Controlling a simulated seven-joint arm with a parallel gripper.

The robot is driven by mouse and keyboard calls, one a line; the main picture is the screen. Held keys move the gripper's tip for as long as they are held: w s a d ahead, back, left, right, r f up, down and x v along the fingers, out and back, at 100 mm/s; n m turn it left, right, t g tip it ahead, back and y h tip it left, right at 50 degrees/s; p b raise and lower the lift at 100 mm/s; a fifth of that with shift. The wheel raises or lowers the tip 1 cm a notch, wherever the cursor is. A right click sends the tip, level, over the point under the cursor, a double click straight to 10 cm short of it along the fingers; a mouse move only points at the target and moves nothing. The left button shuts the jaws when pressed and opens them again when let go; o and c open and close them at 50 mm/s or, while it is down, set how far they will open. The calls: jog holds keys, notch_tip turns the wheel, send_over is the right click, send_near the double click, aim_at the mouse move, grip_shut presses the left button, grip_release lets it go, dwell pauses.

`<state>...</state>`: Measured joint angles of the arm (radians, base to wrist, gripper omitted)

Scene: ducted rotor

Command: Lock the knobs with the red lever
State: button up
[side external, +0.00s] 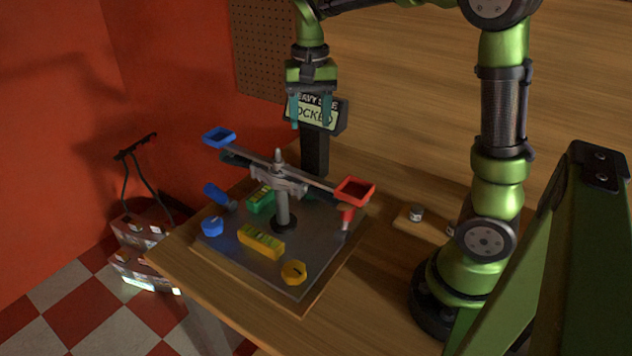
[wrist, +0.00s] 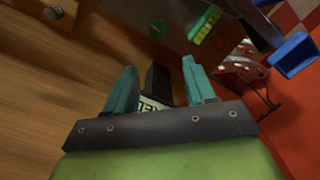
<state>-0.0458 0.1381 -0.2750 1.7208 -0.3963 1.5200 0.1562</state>
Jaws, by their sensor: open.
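In the side external view, a red lever (side external: 346,217) stands at the right edge of a dark metal plate (side external: 240,257). A blue knob (side external: 212,227) sits at the plate's left and a yellow knob (side external: 294,272) at its front corner. A blue lever (side external: 217,194) leans at the left edge. A balance with a blue tray (side external: 219,137) and a red tray (side external: 354,191) stands mid-plate, its red end lower.
A yellow block (side external: 261,241) and a green block (side external: 261,198) lie on the plate. The sign (side external: 317,113) stands on a dark post behind it. A small board with metal knobs (side external: 415,214) sits right on the wooden table.

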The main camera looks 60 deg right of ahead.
jog(key=shift+w+d+f, duration=0.1)
jog(key=shift+d, duration=0.15)
jog(key=shift+c, duration=1.3)
jog(key=shift+m+g, duration=0.3)
jog(key=shift+m, duration=0.6)
jog(key=d, duration=0.1)
jog(key=s+d, duration=0.1)
jog(key=d, duration=0.1)
jog(key=d+f, duration=0.1)
jog(key=shift+s+d, duration=0.35)
jog(key=c, duration=0.5)
jog(key=s+d+f+m+y, duration=0.1)
jog(key=s+d, duration=0.1)
jog(key=s+d+f+m+y, duration=0.1)
jog(key=s+d, duration=0.1)
jog(key=s+d+f+m+g, duration=0.1)
jog(key=s+f, duration=0.1)
jog(key=s, duration=0.1)
jog(key=shift+d+m+y, duration=0.4)
grip_shut()
jog(key=m+t+y, duration=0.3)
jog(key=m+y, duration=0.2)
jog(key=y, duration=0.3)
send_near(349, 211)
jog(key=shift+w+a+f, duration=0.2)
jog(key=shift+a+f, duration=0.1)
jog(key=shift+f, duration=0.25)
jog(key=shift+w+a+f, duration=0.25)
jog(key=shift+a+f, duration=0.05)
jog(key=shift+f, duration=0.25)
